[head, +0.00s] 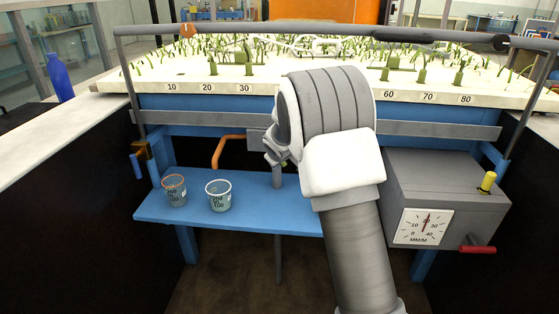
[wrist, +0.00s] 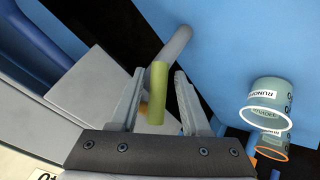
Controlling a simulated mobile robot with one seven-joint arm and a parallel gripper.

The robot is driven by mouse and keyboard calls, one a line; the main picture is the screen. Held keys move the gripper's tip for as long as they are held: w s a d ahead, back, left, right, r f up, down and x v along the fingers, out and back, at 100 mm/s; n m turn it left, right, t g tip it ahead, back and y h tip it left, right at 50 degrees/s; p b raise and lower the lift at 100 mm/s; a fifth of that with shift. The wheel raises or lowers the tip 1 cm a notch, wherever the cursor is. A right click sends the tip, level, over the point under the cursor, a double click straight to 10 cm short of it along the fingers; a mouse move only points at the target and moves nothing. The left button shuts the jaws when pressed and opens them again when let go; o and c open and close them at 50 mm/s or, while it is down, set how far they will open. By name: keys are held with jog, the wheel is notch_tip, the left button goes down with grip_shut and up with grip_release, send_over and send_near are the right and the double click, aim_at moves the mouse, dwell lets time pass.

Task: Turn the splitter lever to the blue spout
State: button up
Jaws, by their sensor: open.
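The splitter lever, a yellow-green grip (wrist: 158,92), stands between the fingers of my gripper (wrist: 158,78) in the wrist view. My gripper is open, with a finger on each side of the lever; I see gaps and cannot tell any contact. In the head view, my gripper (head: 272,150) is partly hidden by my wrist, and only a speck of the lever (head: 284,163) shows. A grey post (head: 278,178) stands beside it. The orange spout (head: 229,144) bends down just left of my gripper.
On the blue shelf (head: 262,212) stand an orange-rimmed cup (head: 174,193) and a white-rimmed cup (head: 219,198). A grey box (head: 438,182) with a dial (head: 423,226), yellow knob (head: 487,183) and red handle (head: 478,249) is at right. The flume bed (head: 300,80) rises behind.

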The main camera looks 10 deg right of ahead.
jog(key=shift+d+r, duration=0.15)
jog(key=shift+r, duration=0.05)
